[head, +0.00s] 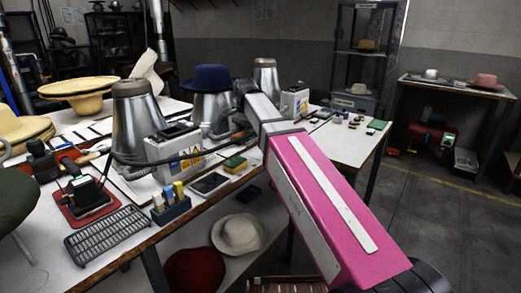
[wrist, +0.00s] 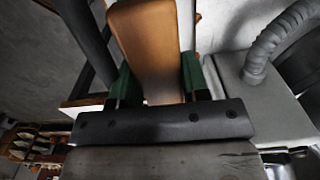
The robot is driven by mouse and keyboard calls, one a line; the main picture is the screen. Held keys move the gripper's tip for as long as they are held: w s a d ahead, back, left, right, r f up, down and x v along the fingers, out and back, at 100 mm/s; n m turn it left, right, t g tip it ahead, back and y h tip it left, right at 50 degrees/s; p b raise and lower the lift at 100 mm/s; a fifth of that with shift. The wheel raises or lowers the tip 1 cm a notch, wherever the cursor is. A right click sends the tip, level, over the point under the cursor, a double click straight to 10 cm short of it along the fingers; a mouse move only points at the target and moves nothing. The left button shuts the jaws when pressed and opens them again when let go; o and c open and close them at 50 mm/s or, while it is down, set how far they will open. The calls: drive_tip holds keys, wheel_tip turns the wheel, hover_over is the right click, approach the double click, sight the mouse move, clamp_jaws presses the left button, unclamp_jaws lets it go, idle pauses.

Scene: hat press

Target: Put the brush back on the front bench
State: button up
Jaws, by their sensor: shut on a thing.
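My gripper (wrist: 156,75) is shut on a brown wooden piece, the part of the brush (wrist: 145,45) that shows in the wrist view. The wood stands between the two green fingers; bristles are not visible. In the head view my pink arm reaches forward over the front bench (head: 45,255), and the gripper and brush cannot be made out at its far end. The bench has a white top crowded with tools and metal hat forms. In the wrist view a grey box with a ribbed hose (wrist: 275,40) is right of the brush.
A blue hat (head: 209,78) sits on a metal form near the arm's end. A wire rack (head: 107,243), a red-based iron (head: 88,200) and a blue holder with bottles (head: 171,212) stand near the bench's front edge. Another white table (head: 345,145) is behind, right of my arm.

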hover_over(260, 154)
drive_tip(key=f, duration=0.4)
drive_tip(key=shift+w+f, duration=0.2)
drive_tip(key=shift+f, duration=0.05)
drive_tip(key=shift+d+f, duration=0.1)
drive_tip(key=shift+f, duration=1.95)
drive_tip(key=o, duration=0.9)
drive_tip(key=shift+f, duration=0.1)
wheel_tip(260, 154, up, 12)
